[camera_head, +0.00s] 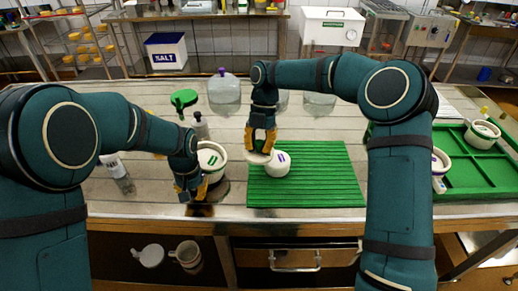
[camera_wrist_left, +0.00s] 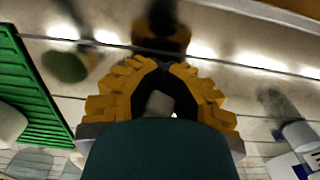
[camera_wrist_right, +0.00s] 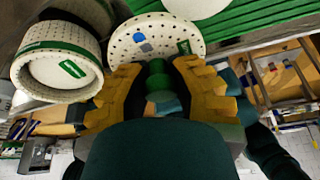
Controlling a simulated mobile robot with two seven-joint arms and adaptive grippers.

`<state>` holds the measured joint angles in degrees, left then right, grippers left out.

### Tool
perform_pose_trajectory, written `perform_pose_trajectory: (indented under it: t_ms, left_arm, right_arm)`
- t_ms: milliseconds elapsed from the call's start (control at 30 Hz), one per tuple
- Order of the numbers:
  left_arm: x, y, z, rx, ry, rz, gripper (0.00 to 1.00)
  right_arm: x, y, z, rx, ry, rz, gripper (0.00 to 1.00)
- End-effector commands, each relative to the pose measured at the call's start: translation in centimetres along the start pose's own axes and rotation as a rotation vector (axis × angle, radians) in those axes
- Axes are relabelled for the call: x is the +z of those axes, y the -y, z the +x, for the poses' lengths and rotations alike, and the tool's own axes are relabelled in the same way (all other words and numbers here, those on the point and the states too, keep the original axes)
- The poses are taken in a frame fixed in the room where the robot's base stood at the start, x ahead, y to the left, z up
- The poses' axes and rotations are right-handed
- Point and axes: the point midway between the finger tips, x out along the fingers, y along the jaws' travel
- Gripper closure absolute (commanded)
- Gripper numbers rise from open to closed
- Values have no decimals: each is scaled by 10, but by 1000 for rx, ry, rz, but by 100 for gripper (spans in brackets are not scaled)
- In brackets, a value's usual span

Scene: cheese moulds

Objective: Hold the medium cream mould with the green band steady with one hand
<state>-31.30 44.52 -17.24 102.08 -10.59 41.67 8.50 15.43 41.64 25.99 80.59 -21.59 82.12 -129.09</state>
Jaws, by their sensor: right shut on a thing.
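The cream mould with the green band (camera_head: 212,158) stands on the table left of the green mat. It also shows in the right wrist view (camera_wrist_right: 58,62), with its open rim toward the camera. My left gripper (camera_head: 190,190) is in front of and left of it, low over the table; no mould shows between its fingers (camera_wrist_left: 161,68), which have their tips close together. My right gripper (camera_head: 262,138) is shut on the green knob of a perforated cream lid with a green tag (camera_wrist_right: 160,35). The lid is held right of the mould, beside the purple-marked mould (camera_head: 278,166).
The green ridged mat (camera_head: 325,180) lies mid-table. A green compartment tray (camera_head: 482,168) with cream moulds stands at the right. A bottle (camera_head: 120,175) is at the left; a green-topped item (camera_head: 183,100) and clear jugs (camera_head: 224,90) stand behind.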

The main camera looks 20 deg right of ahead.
Motion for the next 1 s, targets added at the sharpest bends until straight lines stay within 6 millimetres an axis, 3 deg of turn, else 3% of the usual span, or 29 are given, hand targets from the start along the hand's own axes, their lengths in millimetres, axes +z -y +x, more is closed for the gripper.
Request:
perform_pose_trajectory:
  t_ms: [1000]
  left_arm:
    - [-1, 0, -1, 0, -2, 0, 100]
  right_arm:
    - [-22, 0, -52, 1, 2, 0, 100]
